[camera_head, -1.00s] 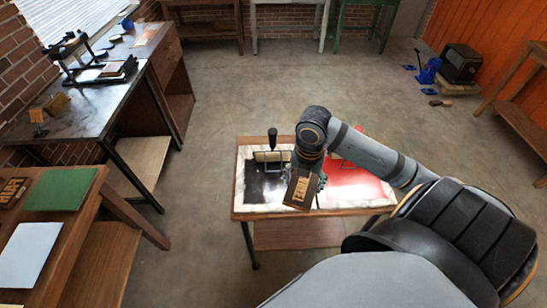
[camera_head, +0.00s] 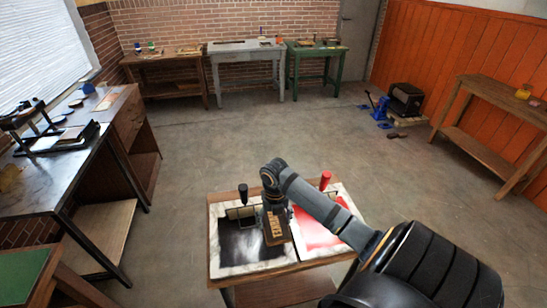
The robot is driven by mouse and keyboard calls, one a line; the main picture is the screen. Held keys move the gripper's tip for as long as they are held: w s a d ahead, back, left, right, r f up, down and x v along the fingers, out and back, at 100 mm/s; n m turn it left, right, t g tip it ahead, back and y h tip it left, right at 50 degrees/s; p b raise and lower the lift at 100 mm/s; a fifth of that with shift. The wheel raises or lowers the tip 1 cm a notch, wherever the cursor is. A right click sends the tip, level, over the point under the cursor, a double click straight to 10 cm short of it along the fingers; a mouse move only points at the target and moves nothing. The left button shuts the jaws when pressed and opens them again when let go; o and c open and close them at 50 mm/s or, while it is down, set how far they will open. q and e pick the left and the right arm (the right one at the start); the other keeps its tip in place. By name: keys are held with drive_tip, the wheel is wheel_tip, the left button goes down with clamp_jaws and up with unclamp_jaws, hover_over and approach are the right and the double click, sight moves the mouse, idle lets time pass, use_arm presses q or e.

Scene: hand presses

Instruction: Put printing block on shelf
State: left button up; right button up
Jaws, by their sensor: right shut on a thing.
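The printing block (camera_head: 274,228), a brown wooden block with raised lettering on its face, is held over the small inking table (camera_head: 214,231) in the lower middle. My right gripper (camera_head: 264,203) is shut on it, and the wrist hides most of the fingers. The block is above the middle of the table, between a black ink slab (camera_head: 240,246) and a red one (camera_head: 315,237). My left gripper is out of view. Low shelves show under the side tables, such as the pale shelf (camera_head: 104,233) at left; which shelf the task means cannot be told.
A black-handled roller (camera_head: 243,192) and a red-handled roller (camera_head: 325,180) stand at the inking table's back. Tables line the left side and back wall, and a wooden table (camera_head: 480,95) stands at right. The central floor (camera_head: 290,135) is open.

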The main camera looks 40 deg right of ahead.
sight(274, 225)
drive_tip(key=shift+w+d+f, duration=0.35)
drive_tip(key=shift+w+f, duration=0.05)
drive_tip(key=shift+f, duration=0.1)
wheel_tip(274, 225, down, 3)
drive_tip(key=shift+w+f+p, duration=0.1)
drive_tip(key=shift+p, duration=0.65)
drive_tip(key=shift+f, duration=0.3)
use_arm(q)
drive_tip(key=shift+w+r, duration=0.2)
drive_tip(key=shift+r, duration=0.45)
use_arm(e)
drive_tip(key=o, duration=1.4)
drive_tip(key=shift+o, duration=0.2)
